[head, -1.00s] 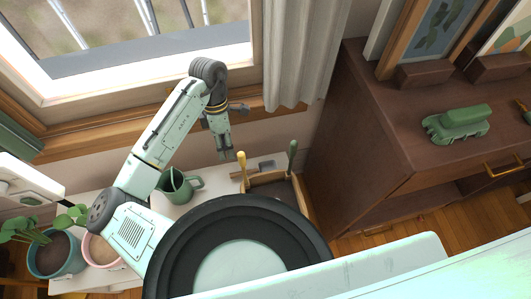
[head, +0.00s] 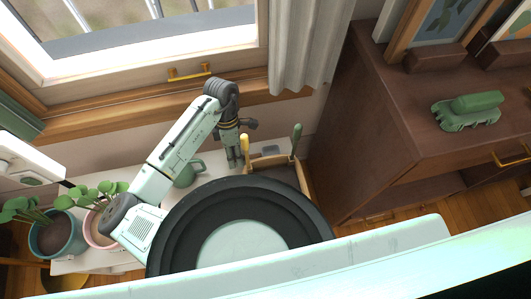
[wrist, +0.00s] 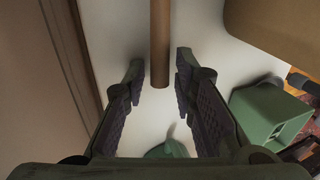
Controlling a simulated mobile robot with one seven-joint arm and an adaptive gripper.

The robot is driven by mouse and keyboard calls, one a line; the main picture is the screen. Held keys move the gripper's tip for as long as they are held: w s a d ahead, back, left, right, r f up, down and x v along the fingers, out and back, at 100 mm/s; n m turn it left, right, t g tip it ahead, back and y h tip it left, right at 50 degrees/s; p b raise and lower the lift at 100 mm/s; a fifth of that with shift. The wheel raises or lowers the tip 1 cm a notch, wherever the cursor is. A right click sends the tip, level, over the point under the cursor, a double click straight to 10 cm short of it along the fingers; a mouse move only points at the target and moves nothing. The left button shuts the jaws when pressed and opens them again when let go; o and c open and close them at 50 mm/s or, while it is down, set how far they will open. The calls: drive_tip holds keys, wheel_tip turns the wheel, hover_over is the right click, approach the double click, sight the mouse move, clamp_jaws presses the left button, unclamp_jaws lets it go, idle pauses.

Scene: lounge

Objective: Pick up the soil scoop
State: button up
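I cannot tell for certain which thing is the soil scoop. A yellow-handled tool (head: 244,144) and a green-handled tool (head: 296,139) stand up at a wooden box (head: 287,173) on the white surface. My gripper (head: 236,165) points down just left of the yellow handle. In the wrist view my gripper (wrist: 160,70) is open. A brown rod (wrist: 160,45) reaches in from the top, with its end between the fingers and a gap showing on both sides. The lower parts of the tools are hidden in the head view.
A green mug (head: 187,174) stands left of my gripper. Potted plants (head: 58,235) are at the far left. A dark wooden cabinet (head: 390,130) with a green model vehicle (head: 468,112) is at the right. The wrist view shows a green boxy thing (wrist: 270,115) at the right.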

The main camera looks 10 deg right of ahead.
clamp_jaws()
drive_tip(key=shift+r, duration=0.1)
idle(0.5)
wheel_tip(320, 180, up, 18)
drive_tip(key=p, duration=0.3)
